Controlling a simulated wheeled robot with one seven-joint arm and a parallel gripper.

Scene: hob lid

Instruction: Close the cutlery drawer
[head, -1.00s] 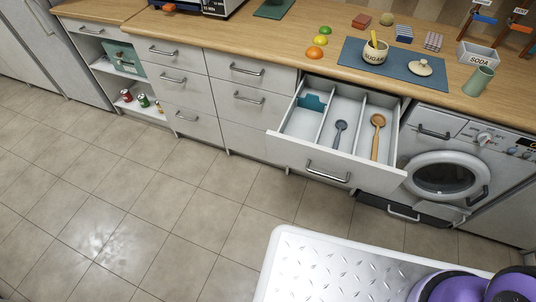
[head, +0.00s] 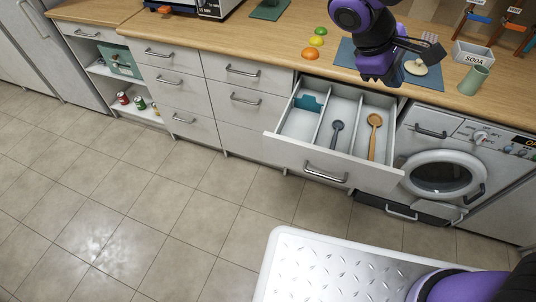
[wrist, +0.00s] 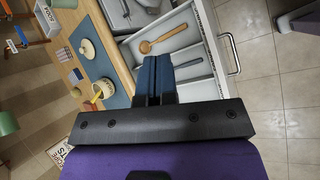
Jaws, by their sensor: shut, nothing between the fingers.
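The cutlery drawer (head: 290,151) stands pulled out from under the counter, left of the washing machine. Its front carries a bar handle (head: 326,174), which also shows in the wrist view (wrist: 234,52). Inside are a wooden spoon (head: 373,140), a dark blue-grey spoon (head: 335,134) and a teal piece (head: 309,102) at the back left. My gripper (wrist: 154,78) is shut and empty. In the head view my purple hand is above the counter edge, behind the open drawer and apart from its handle. The fingertips are hard to make out there.
A blue mat (head: 347,51) with a pot lid (head: 416,67) lies on the counter; the sugar pot (wrist: 103,88) shows in the wrist view. A green cup (head: 473,80) and soda box (head: 474,54) stand at right. The washing machine (head: 441,172) adjoins the drawer. Floor in front is clear.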

